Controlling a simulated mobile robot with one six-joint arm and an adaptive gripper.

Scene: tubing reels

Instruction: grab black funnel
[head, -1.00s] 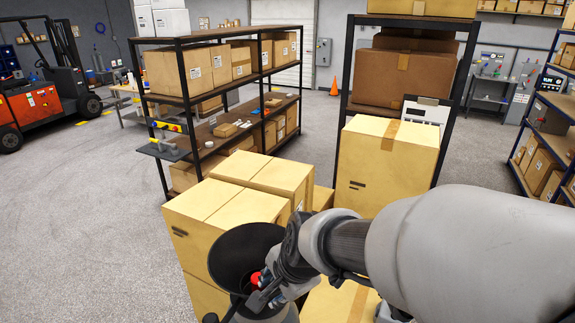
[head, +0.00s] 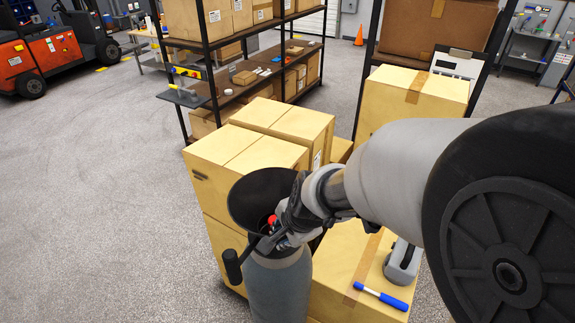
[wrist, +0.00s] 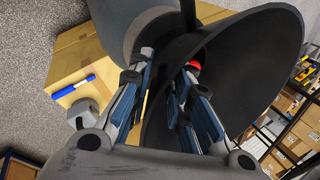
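The black funnel (head: 248,200) shows in the head view, wide mouth up and tilted, at the top of a grey cylinder (head: 282,290). It also fills the middle and right of the wrist view (wrist: 255,70). My gripper (wrist: 168,68) is at its near wall, with one finger outside the rim and the other inside the mouth. The fingers are apart, with the funnel's wall between them; I see no firm contact. In the head view my gripper (head: 283,232) partly covers the funnel. A small red part (head: 271,220) shows inside the mouth. The funnel's lower end is hidden.
Cardboard boxes (head: 245,160) stand directly behind the funnel. A black-ended rod (head: 232,266) sticks out left of the cylinder. Open floor (head: 90,200) lies left.

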